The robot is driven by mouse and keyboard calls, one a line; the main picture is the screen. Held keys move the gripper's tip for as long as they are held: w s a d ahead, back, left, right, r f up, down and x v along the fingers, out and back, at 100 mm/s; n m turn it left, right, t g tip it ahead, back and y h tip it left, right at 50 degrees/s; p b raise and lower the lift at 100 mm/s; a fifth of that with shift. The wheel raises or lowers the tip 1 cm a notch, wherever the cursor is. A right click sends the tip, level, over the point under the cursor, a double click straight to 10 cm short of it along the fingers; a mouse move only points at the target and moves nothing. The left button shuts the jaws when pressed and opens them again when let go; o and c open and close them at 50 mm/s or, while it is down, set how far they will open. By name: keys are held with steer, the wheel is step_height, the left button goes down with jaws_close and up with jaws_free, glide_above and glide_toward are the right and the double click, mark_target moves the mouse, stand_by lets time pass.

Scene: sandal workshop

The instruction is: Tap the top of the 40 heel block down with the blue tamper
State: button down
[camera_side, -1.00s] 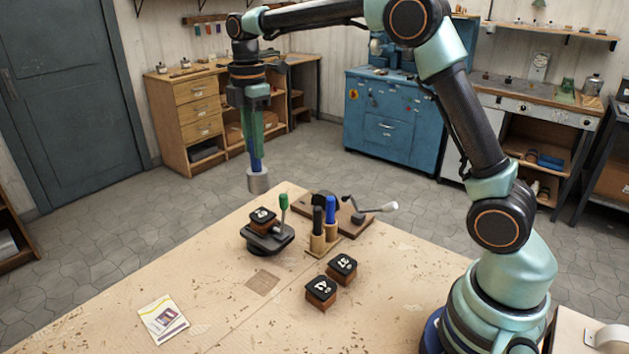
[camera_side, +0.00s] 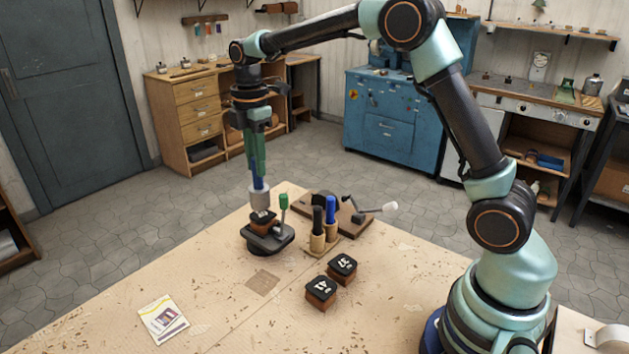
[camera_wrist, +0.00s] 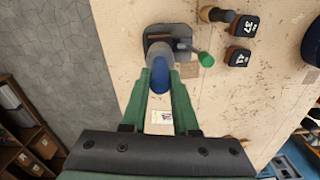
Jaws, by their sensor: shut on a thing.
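My gripper (camera_side: 257,172) is shut on the blue tamper (camera_wrist: 160,74), which points straight down with its pale grey cylindrical head (camera_side: 260,199) lowest. A heel block (camera_side: 262,219) with a black top and brown body sits in a dark clamp fixture (camera_side: 268,240) with a green-knobbed lever (camera_side: 283,203). The tamper head is right over the block's top, at or very near contact; I cannot tell which. The head hides part of the top, and I cannot read its number.
Two loose heel blocks, marked 37 (camera_wrist: 243,26) and 41 (camera_wrist: 238,57), stand on the table. A holder (camera_side: 318,244) with a black and a blue handle stands right of the fixture, near a lever tool (camera_side: 352,212). A leaflet (camera_side: 163,319) lies front left.

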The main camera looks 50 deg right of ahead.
steer(key=shift+f, duration=1.5)
steer(key=shift+r, duration=1.6)
steer(key=shift+r, duration=2)
